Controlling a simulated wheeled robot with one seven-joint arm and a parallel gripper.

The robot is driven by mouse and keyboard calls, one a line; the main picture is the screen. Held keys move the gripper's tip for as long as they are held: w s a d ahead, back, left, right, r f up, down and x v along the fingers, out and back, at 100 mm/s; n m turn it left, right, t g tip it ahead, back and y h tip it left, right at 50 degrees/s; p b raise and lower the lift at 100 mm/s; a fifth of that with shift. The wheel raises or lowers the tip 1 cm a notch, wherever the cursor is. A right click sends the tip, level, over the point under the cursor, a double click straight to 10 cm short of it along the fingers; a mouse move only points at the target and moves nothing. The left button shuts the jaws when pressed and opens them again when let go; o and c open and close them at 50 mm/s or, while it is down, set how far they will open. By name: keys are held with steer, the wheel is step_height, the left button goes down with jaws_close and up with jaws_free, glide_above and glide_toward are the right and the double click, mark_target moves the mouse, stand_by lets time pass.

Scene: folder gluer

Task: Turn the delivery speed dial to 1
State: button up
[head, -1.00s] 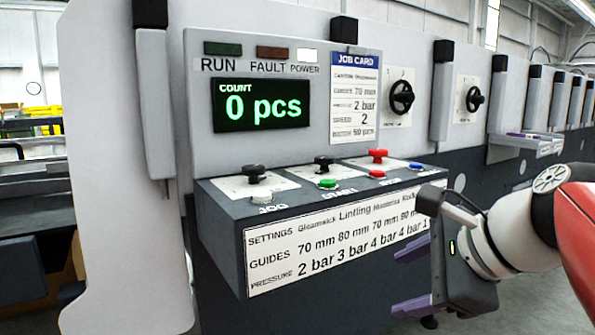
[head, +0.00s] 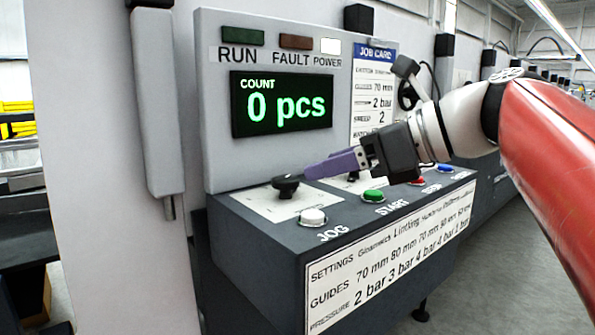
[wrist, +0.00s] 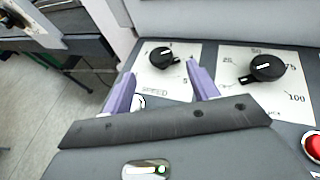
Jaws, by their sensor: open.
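The likely delivery speed dial is the black knob (head: 286,184) on a white plate at the left of the console top. In the wrist view the black dial (wrist: 163,57) has a white mark, and its plate reads what looks like "SPEED", with numbers up to 5. I cannot tell surely which number it points to. My gripper (head: 312,168) is open, with purple fingers just right of the dial. In the wrist view the dial shows beyond and between the fingertips of my gripper (wrist: 161,68), apparently untouched.
A second dial (wrist: 266,68), marked 25 to 100, stands to the right. A white jog button (head: 313,217), a green start button (head: 373,196) and a blue button (head: 442,168) line the front edge. The count display (head: 282,103) reads 0 pcs. The job card (head: 373,95) shows speed 2.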

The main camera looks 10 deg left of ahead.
mark_target(285, 178)
steer(key=x, duration=0.7)
steer(key=shift+f, duration=0.15)
steer(key=c, duration=1)
steer(key=shift+n+g, duration=0.3)
steer(key=n+g, duration=0.4)
steer(key=g, duration=0.1)
steer(key=shift+w, duration=0.4)
steer(key=n+g, duration=0.2)
steer(key=n+g+h, duration=0.1)
steer(key=n+g, duration=0.3)
steer(key=shift+w+a+h, duration=0.15)
steer(key=shift+w+h, duration=0.15)
steer(key=shift+h, duration=0.1)
steer(key=shift+g, duration=0.4)
